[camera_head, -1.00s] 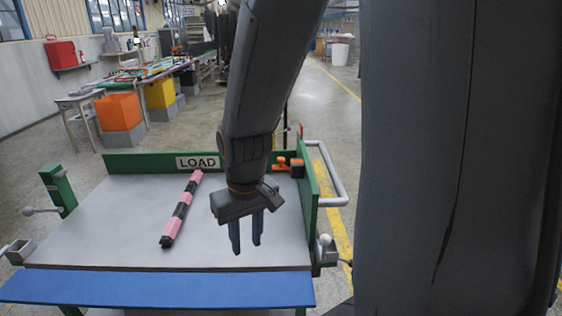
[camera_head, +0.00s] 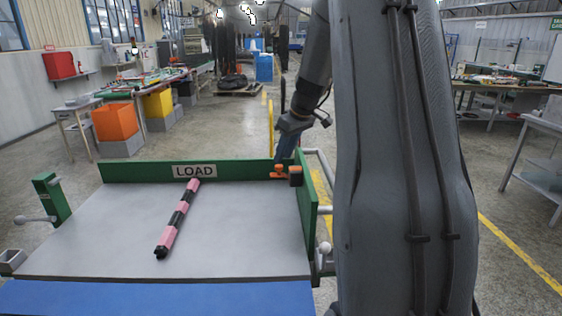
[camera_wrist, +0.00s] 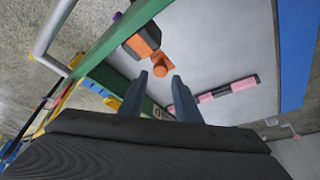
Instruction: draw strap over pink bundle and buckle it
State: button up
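The pink bundle (camera_head: 177,218), a long pink rod with black bands, lies at a slant on the grey tray of the cart; part of it shows in the wrist view (camera_wrist: 243,84). A small orange piece (camera_head: 278,172) stands at the tray's back right corner beside an orange-and-black block (camera_head: 295,176). My gripper (camera_head: 279,163) points down at that corner. In the wrist view its two fingers (camera_wrist: 160,75) are apart, with the orange piece (camera_wrist: 162,64) showing just beyond and between the tips. I cannot tell if they touch it. I cannot make out a separate strap.
Green walls edge the tray (camera_head: 90,240) at back and right, with a LOAD sign (camera_head: 194,171) on the back wall. A blue strip (camera_head: 150,298) runs along the front. A pale rail (camera_head: 324,180) stands outside the right wall. The tray's middle is otherwise clear.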

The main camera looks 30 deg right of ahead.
aim_at(279, 166)
jog(key=shift+p+x, duration=0.4)
jog(key=shift+x, duration=1.7)
jog(key=shift+c, duration=0.3)
grip_shut()
